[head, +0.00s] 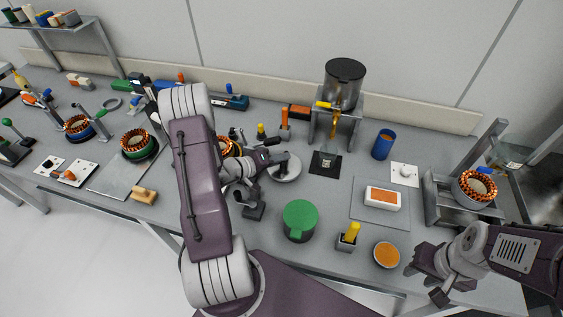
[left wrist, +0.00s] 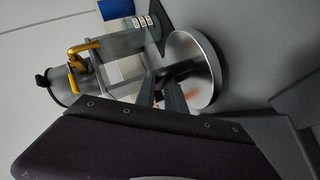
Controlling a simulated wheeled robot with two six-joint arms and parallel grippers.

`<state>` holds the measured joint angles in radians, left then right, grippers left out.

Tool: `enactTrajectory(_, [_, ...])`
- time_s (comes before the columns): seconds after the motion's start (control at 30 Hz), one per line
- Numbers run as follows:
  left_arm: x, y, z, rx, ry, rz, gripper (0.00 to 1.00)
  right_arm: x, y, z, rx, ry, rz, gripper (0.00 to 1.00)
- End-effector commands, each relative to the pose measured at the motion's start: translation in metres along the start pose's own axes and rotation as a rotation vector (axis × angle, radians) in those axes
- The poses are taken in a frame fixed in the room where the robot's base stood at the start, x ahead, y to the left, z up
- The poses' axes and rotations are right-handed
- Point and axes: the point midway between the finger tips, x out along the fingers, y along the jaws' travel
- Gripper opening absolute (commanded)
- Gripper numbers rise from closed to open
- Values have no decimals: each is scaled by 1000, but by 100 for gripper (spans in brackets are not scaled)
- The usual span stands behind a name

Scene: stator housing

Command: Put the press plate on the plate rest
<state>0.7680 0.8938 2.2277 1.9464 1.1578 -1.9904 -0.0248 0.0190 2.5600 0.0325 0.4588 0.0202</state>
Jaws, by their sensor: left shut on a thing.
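The press plate appears to be the round silver disc (head: 287,171) near the middle of the bench, also in the left wrist view (left wrist: 207,62). My left gripper (head: 279,162) is shut at its centre; the fingers (left wrist: 162,93) hide the gripped part. Whether the disc touches the bench or hangs just above it, I cannot tell. I cannot identify the plate rest for certain; the forearm hides part of the bench. My right gripper (head: 423,284) is open and empty at the front right, near the orange-filled round dish (head: 386,254).
A hopper stand (head: 345,82) with a yellow valve rises behind the disc, over a black pad (head: 325,163). A green mug-like container (head: 299,221) stands in front. A white-orange box (head: 382,197) and a blue cup (head: 382,145) are to the right. Copper-wound stators (head: 478,187) stand at both sides.

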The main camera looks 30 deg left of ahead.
Motion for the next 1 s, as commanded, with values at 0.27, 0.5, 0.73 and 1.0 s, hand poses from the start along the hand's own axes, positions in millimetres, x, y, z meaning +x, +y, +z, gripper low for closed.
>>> enactTrajectory(0.27, [-21, 35, -4, 2, 3, 2, 0, 9, 0, 1, 0, 0, 0, 36])
enactTrajectory(0.5, [-48, 66, 18, -1, 2, 3, 0, 6, 0, 1, 0, -1, 0, 36])
enactTrajectory(0.73, [-65, 88, 29, -7, 0, 1, 0, -52, -1, -6, 0, 1, 0, 36])
enactTrajectory(1.0, [-77, 101, 40, -7, -3, 2, 0, -120, -2, -12, 0, 0, 0, 36])
